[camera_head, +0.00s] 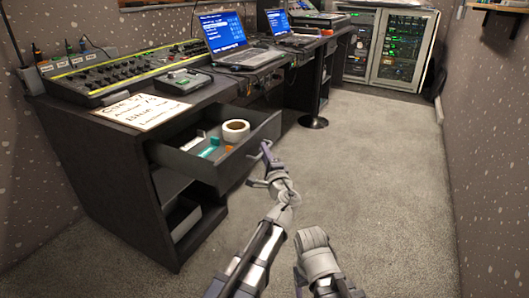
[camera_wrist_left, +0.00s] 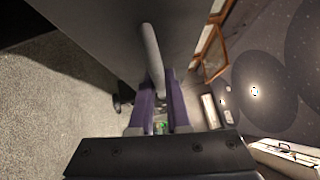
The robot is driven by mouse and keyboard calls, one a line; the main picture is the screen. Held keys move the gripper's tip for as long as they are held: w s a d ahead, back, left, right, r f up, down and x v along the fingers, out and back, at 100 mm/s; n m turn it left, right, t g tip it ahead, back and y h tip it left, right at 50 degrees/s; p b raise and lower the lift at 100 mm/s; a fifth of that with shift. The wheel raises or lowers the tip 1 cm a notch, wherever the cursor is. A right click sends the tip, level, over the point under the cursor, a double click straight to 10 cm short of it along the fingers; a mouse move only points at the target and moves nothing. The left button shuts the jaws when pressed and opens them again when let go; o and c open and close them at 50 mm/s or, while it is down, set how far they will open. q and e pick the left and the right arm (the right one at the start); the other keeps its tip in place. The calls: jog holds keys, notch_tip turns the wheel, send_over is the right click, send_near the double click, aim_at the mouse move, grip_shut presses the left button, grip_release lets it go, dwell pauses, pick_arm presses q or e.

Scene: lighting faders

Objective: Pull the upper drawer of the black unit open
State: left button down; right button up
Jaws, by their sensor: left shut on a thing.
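The black unit (camera_head: 110,165) stands at the left under the desk top. Its upper drawer (camera_head: 240,160) is pulled well out, with its inside showing. My left gripper (camera_head: 266,153) is at the drawer's front face, shut on the drawer handle. In the left wrist view, the grey bar handle (camera_wrist_left: 152,60) runs in between the two purple fingers (camera_wrist_left: 160,100) against the dark drawer front (camera_wrist_left: 100,35). In the head view, the handle is mostly hidden by the gripper. My right arm shows at the bottom, but its fingers do not show.
The drawer holds a white tape roll (camera_head: 236,130), a teal item (camera_head: 209,151) and small orange pieces. A lower compartment (camera_head: 183,218) is below. A laptop (camera_head: 225,40), a fader console (camera_head: 120,75) and a written sign (camera_head: 141,111) are on top. Carpet to the right is clear.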

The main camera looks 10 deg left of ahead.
pick_arm(q)
jog(key=c, duration=0.9)
grip_release()
jog(key=shift+s, duration=0.15)
